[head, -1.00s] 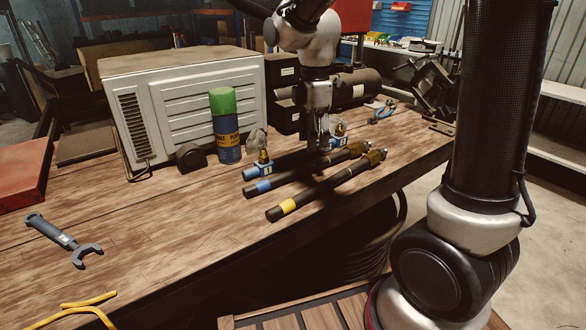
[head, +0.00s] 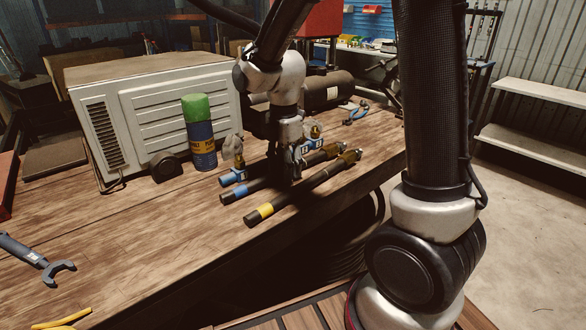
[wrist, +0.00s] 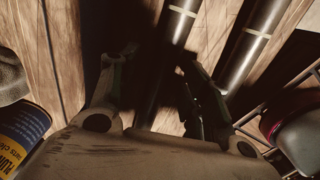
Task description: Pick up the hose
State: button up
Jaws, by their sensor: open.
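A black hose with a blue band (head: 228,197) and a brass end fitting lies on the workbench. A second black hose with a yellow band (head: 264,209) and a brass fitting lies parallel, nearer the bench's front edge. My gripper (head: 292,172) points down over the middle of the blue-banded hose, close to it. In the wrist view, my gripper (wrist: 152,62) has its fingers apart. One dark hose (wrist: 176,40) runs between them, and another hose (wrist: 250,48) lies outside the right finger. Contact with the hose cannot be told, and the gripper hides part of it.
A blue part with a label (head: 232,178) lies just behind the hoses. A blue can with a green cap (head: 200,135) and a white ribbed unit (head: 160,120) stand behind on the left. A wrench (head: 36,258) lies on the bench (head: 130,235), whose front left is mostly clear.

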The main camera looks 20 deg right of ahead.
jog(key=shift+f, duration=0.1)
jog(key=shift+c, duration=0.5)
grip_shut()
